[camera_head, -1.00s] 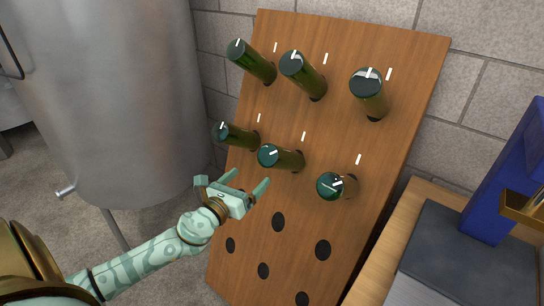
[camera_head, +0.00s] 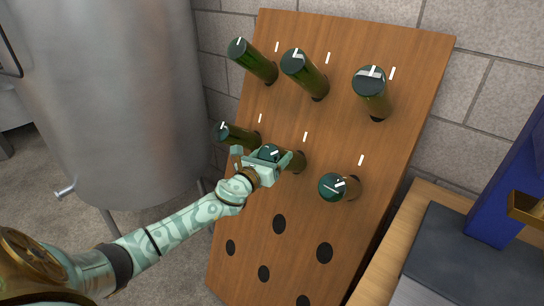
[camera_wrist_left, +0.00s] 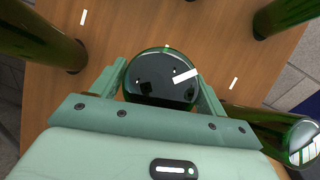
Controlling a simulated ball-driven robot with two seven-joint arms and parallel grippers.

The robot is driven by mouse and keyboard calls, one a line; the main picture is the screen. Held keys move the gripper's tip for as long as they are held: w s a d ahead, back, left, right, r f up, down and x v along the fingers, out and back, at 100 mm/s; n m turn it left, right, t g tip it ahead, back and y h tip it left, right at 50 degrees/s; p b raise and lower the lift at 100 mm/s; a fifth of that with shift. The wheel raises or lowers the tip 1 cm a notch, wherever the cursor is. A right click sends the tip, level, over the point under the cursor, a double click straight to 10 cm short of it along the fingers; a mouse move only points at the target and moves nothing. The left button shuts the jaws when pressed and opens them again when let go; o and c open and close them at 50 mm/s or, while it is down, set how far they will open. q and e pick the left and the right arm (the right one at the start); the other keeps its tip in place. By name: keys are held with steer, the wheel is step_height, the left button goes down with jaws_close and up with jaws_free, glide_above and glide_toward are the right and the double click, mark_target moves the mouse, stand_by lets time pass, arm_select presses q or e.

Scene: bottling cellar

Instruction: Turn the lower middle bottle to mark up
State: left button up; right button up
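My left gripper (camera_head: 263,153) is open around the base end of this bottle. In the left wrist view its fingers (camera_wrist_left: 160,76) stand on either side of the base, close to it; I cannot tell whether either touches. My right gripper is not in view.
The tilted wooden rack (camera_head: 340,100) holds bottles in two rows, with empty holes below. The lower left bottle (camera_head: 240,136) and lower right bottle (camera_head: 335,186) are close neighbours. A steel tank (camera_head: 110,100) stands left; a bench with a blue stand (camera_head: 505,180) is at right.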

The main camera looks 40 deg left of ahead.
arm_select(q)
steer(key=c, duration=0.6)
steer(key=shift+o, duration=0.2)
steer(key=n+p, duration=0.1)
steer(key=n+y+p, duration=0.1)
steer(key=shift+r+n, duration=0.2)
steer(key=shift+n, duration=0.1)
steer(key=n+g+y+p, duration=0.1)
steer(key=n+y+p, duration=0.1)
steer(key=n, duration=0.1)
steer(key=n+g+y+p, duration=0.1)
steer(key=n, duration=0.1)
steer(key=n+g+y+p, duration=0.1)
steer(key=n+p, duration=0.1)
steer(key=n, duration=0.1)
steer(key=shift+f+y, duration=0.15)
steer(key=shift+y, duration=0.25)
steer(key=shift+f+n+g+p, duration=0.1)
steer(key=shift+n+g+p, duration=0.3)
steer(key=shift+n+g, duration=0.15)
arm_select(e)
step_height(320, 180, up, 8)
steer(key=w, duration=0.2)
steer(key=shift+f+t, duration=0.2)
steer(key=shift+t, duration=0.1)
arm_select(q)
steer(key=shift+y, duration=0.3)
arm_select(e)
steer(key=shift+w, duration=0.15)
